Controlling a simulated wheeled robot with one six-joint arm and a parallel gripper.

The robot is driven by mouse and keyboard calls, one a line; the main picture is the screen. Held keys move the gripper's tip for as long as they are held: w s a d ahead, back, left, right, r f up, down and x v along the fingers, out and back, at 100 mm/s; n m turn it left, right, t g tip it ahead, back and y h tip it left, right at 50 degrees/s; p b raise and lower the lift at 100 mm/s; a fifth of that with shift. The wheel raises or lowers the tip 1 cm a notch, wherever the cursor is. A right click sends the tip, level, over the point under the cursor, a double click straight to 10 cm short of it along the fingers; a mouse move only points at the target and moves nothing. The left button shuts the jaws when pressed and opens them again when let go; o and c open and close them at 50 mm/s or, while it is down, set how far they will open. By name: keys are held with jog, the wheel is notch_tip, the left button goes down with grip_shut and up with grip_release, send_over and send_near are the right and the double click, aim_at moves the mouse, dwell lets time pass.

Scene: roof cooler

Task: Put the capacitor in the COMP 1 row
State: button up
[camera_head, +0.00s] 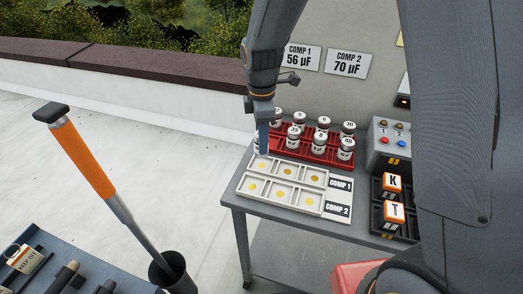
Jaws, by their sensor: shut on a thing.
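My gripper (262,146) is at the back left of the table, just above the left end of the COMP 1 row. It is shut on a small pale capacitor (257,149), mostly hidden by the fingers; its number is not readable. The white tray (241,190) has two rows of square pockets with yellow discs. The back row (288,171) is labelled COMP 1 (340,185) and the front row COMP 2 (337,209). I cannot tell whether the capacitor touches the tray. Wall signs read COMP 1 56 µF (301,57) and COMP 2 70 µF (348,64).
Several white numbered capacitors (318,142) stand in a red rack (331,160) right behind the tray, close to my gripper. A grey button box (392,135) and a black holder with orange-white blocks (392,182) stand at the right. My arm covers the right side.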

jog(key=shift+f+p, duration=0.65)
jog(key=shift+f, duration=1.8)
jog(key=shift+f, duration=0.1)
jog(key=o, duration=1.1)
notch_tip(320, 180, up, 11)
jog(key=b, duration=0.3)
jog(key=shift+w, duration=0.1)
jog(key=shift+r+b, duration=0.3)
jog(key=shift+r, duration=0.3)
jog(key=shift+d, duration=0.1)
jog(key=s+d+f+m+t, duration=0.1)
jog(key=s+d+f+m, duration=0.3)
jog(key=s+d+m, duration=0.9)
jog(key=d+m, duration=0.2)
jog(key=m, duration=0.4)
jog(key=shift+s+t, duration=0.3)
jog(key=shift+s, duration=0.05)
